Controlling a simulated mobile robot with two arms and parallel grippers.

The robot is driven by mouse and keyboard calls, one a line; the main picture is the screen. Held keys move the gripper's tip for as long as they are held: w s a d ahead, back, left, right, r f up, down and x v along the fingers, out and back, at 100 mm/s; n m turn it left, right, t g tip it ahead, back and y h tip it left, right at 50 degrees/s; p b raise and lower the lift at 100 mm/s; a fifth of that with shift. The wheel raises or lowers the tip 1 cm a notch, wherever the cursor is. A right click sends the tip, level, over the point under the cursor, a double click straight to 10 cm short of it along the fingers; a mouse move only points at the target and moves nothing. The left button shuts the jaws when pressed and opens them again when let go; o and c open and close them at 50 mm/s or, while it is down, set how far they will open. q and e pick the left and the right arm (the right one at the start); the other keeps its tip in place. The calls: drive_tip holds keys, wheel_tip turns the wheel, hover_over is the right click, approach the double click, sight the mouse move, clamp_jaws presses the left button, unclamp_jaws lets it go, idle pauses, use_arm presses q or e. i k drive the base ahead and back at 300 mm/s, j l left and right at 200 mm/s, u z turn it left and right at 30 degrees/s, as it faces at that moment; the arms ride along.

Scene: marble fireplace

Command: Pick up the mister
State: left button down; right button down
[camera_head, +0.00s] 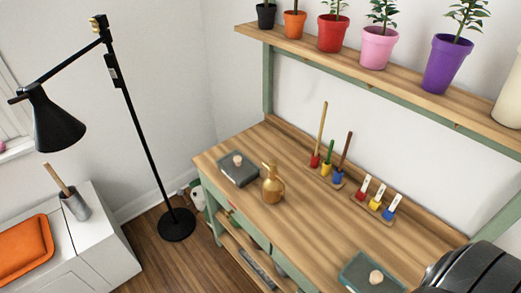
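The mister (272,186) looks like a small amber-gold bottle with a narrow neck and a spout-like top. It stands upright on the wooden workbench (300,222), near its front left edge. A dark grey box (238,175) with a pale round knob lies just to its left and behind. Nothing covers the mister.
Holders with colored-tipped tools (327,165) and small tags (374,204) stand along the bench's back. A teal box (370,274) lies at the front right. Potted plants (378,46) line the upper shelf (350,72). A black floor lamp (140,125) stands left.

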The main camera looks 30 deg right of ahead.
sight(272, 185)
drive_tip(key=z, duration=1)
